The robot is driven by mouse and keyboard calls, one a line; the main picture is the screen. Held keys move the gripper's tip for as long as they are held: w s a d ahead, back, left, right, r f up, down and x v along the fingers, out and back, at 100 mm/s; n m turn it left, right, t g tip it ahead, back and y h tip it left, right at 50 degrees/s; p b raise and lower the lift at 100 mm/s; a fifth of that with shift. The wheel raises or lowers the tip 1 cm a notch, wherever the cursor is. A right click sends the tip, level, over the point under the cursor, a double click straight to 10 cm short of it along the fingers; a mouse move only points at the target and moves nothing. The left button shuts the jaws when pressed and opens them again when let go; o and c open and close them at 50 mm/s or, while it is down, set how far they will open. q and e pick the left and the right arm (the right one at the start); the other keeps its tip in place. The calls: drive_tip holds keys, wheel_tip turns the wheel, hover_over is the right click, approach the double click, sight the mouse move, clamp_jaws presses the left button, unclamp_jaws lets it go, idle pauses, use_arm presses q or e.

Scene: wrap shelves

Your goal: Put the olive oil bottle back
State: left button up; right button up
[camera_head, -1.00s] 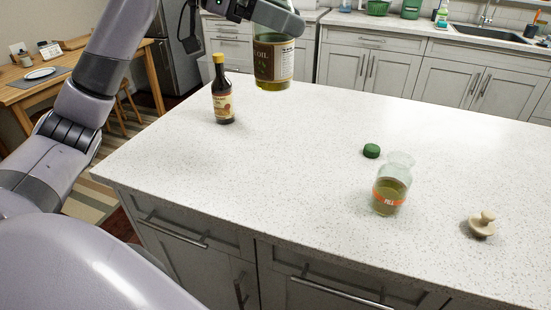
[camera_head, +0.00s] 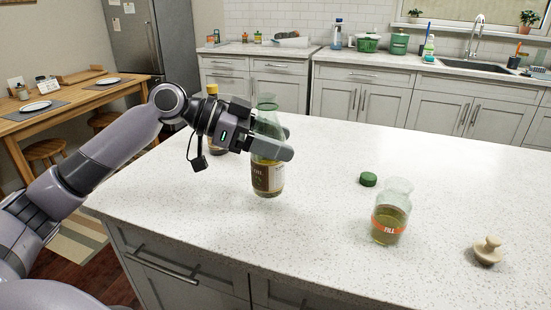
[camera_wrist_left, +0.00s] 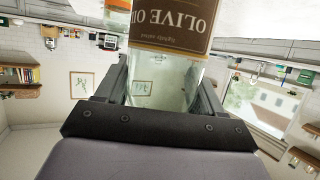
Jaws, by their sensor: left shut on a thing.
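The olive oil bottle (camera_head: 267,177) is clear glass with a dark label and stands upright over the left part of the island counter. My left gripper (camera_head: 280,144) is shut around its upper body, above the label. Its base is at or just above the counter; I cannot tell whether it touches. In the left wrist view the bottle (camera_wrist_left: 165,75) sits between the fingers, its label upside down. A glass jar marked FILL (camera_head: 389,222) holds greenish-yellow liquid, with no lid on it. My right gripper is not in view.
A dark bottle with a yellow cap (camera_head: 212,89) stands behind my left gripper, partly hidden. A green cap (camera_head: 368,179) and a beige knobbed stopper (camera_head: 488,250) lie on the white counter (camera_head: 330,255). The counter between the oil bottle and the jar is clear.

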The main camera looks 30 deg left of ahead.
use_arm(q)
drive_tip(key=shift+f, duration=1.65)
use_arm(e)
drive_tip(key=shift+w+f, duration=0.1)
use_arm(q)
drive_tip(key=shift+f+b, duration=0.2)
drive_tip(key=shift+b, duration=0.1)
drive_tip(key=o, duration=1.4)
drive_tip(key=shift+o, duration=0.2)
drive_tip(key=shift+r, duration=0.1)
drive_tip(key=b+v, duration=0.3)
drive_tip(key=v, duration=0.9)
drive_tip(key=shift+b, duration=0.4)
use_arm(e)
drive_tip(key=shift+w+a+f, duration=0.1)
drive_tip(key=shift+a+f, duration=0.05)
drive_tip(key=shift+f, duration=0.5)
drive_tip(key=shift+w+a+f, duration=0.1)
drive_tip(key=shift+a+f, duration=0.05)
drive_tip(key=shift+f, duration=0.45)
